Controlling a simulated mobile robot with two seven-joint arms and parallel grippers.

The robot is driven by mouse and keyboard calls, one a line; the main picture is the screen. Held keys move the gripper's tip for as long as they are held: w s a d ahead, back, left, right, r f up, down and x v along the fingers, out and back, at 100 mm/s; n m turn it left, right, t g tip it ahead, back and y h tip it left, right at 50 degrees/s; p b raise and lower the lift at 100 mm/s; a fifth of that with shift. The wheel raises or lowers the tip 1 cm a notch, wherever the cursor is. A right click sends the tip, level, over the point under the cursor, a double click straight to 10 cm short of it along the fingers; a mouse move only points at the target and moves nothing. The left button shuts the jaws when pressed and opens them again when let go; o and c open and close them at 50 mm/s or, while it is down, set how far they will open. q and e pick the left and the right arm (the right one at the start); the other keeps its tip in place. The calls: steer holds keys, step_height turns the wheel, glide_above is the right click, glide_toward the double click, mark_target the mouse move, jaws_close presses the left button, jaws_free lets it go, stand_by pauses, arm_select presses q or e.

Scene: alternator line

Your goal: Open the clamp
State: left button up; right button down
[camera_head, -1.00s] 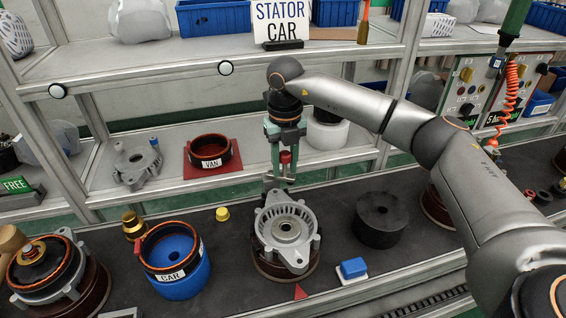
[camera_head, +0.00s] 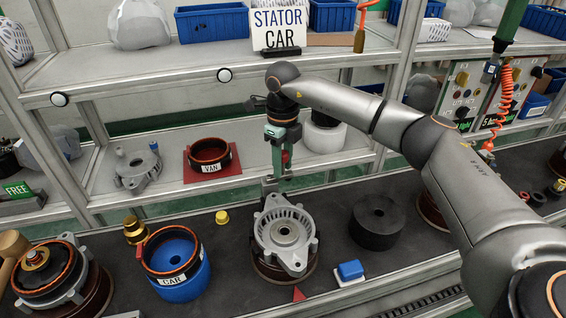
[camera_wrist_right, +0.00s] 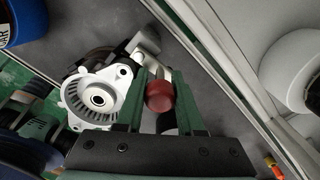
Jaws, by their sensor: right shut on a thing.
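My right gripper (camera_head: 284,172) points down behind the alternator housing. Its green fingers are shut on the red handle (camera_head: 286,157) of the clamp. In the right wrist view the red handle end (camera_wrist_right: 160,96) sits between the two fingers (camera_wrist_right: 163,100). The grey metal clamp body (camera_head: 269,187) stands at the back edge of the housing and is partly hidden by the gripper. The silver alternator housing (camera_head: 286,232) sits on a round dark fixture; it also shows in the right wrist view (camera_wrist_right: 97,97). My left gripper is in neither view.
A blue stator holder labelled CAR (camera_head: 180,281) stands left of the housing, with a yellow cap (camera_head: 222,217) behind it. A black cylinder (camera_head: 378,222) and a blue-topped block (camera_head: 350,271) stand to the right. Shelf posts and a shelf lie behind the gripper.

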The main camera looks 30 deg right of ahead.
steer(key=c, duration=0.5)
jaws_free()
step_height(320, 180, up, 3)
steer(key=shift+w+f, duration=0.1)
steer(key=shift+f, duration=0.05)
steer(key=s+a+r, duration=0.2)
steer(key=s+r, duration=0.1)
steer(key=s, duration=0.1)
steer(key=s+a+r+b, duration=0.1)
steer(key=s+a+r, duration=0.1)
steer(key=s+r, duration=0.2)
steer(key=s+a+r, duration=0.2)
steer(key=s+r, duration=0.1)
steer(key=s, duration=0.1)
steer(key=shift+s+a+r+b, duration=0.15)
steer(key=shift+s+a+b, duration=0.1)
steer(key=shift+a+b, duration=0.15)
steer(key=shift+d, duration=0.1)
